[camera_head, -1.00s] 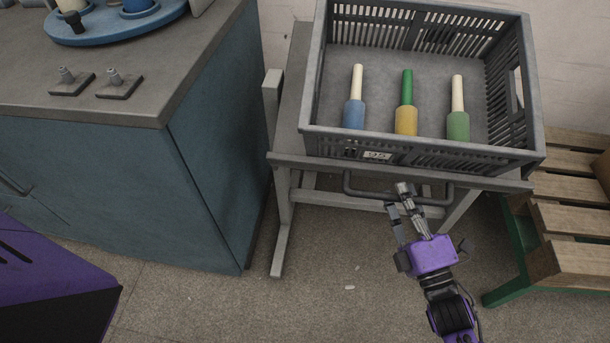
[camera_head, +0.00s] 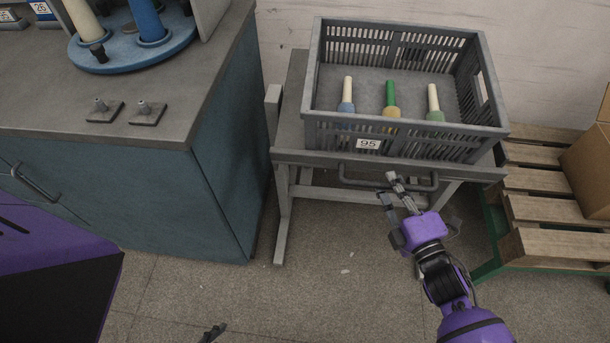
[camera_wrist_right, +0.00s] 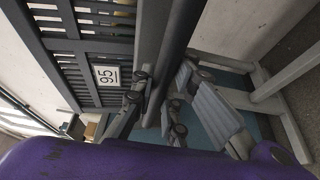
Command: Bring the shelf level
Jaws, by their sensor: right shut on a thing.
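The shelf (camera_head: 291,112) is a grey panel on a grey stand, with a dark crate (camera_head: 475,131) resting on it. Its front edge runs across the head view, and whether it is fully level is hard to judge. A dark bar handle (camera_head: 352,183) hangs under that edge. My right gripper (camera_head: 388,187) is shut on the handle near its right half. In the right wrist view its fingers are close under the crate. A dark tip, apparently my left gripper (camera_head: 212,333), just enters at the bottom edge; its jaws are not clear.
A blue cabinet (camera_head: 213,190) stands close on the left. A wooden pallet (camera_head: 545,208) with a cardboard box (camera_head: 590,165) is on the right. The front floor is clear.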

